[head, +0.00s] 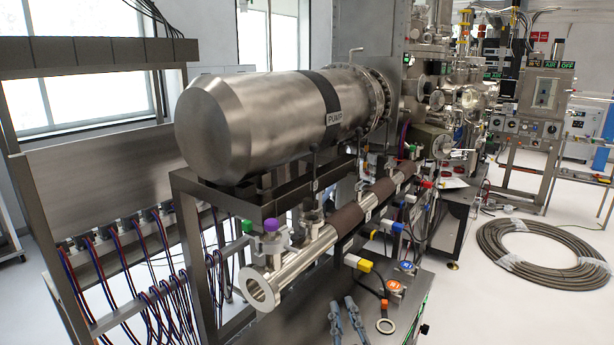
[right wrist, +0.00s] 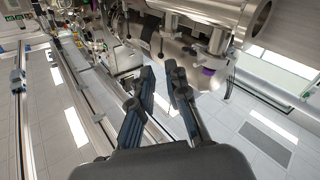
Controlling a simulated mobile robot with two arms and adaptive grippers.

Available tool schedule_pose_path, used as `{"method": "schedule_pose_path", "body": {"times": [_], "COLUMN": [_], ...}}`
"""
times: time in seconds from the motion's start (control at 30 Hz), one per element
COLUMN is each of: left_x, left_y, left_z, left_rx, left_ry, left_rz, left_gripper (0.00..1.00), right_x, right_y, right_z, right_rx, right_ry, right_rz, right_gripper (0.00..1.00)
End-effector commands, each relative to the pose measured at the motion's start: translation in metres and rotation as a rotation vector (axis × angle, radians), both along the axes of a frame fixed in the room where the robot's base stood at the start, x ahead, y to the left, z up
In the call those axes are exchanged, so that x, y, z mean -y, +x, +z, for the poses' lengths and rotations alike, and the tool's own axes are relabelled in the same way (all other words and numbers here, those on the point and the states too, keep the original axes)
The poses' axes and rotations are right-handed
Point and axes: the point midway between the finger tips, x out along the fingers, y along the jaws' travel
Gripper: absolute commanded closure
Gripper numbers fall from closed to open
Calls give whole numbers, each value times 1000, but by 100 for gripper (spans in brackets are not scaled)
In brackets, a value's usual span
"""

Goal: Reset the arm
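My right gripper (head: 343,304) shows at the bottom of the head view, with two blue-grey fingers apart and nothing between them. It also shows in the right wrist view (right wrist: 159,70), open and empty, with grey floor and equipment behind it. In the head view it appears in front of the low dark bench, below the steel pipe (head: 318,243) with its open flange. I cannot tell its exact distance from the bench. My left gripper is not in view.
A large steel cylinder marked PUMP (head: 260,115) lies above the pipe on a frame. A metal ring (head: 385,326) and an orange-topped part (head: 394,287) sit on the bench (head: 375,270). A coiled hose (head: 540,254) lies on the right floor. Cables (head: 165,280) hang at left.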

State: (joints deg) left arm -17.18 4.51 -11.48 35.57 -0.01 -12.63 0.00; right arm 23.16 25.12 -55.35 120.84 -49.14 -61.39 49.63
Motion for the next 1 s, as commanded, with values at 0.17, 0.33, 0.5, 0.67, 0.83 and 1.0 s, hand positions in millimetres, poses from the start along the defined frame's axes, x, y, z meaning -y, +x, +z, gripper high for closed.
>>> {"method": "schedule_pose_path", "body": {"times": [0.17, 0.33, 0.5, 0.67, 0.83, 1.0], "left_x": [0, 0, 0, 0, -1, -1], "left_y": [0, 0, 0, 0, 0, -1], "left_z": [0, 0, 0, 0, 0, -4], "left_rx": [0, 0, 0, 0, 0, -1], "left_ry": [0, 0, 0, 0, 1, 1], "left_rz": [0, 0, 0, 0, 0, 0], "left_gripper": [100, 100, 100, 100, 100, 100], "right_x": [53, 93, 116, 129, 140, 137], "right_y": [-43, -113, -178, -232, -286, -270], "right_z": [-92, -168, -212, -234, -248, -297], "right_rx": [-419, -792, -1044, -1215, -1368, -1378], "right_ry": [83, 110, 118, 122, 128, 119], "right_rz": [-154, -215, -214, -193, -162, -160], "right_gripper": [85, 85, 85, 85, 85, 85]}}
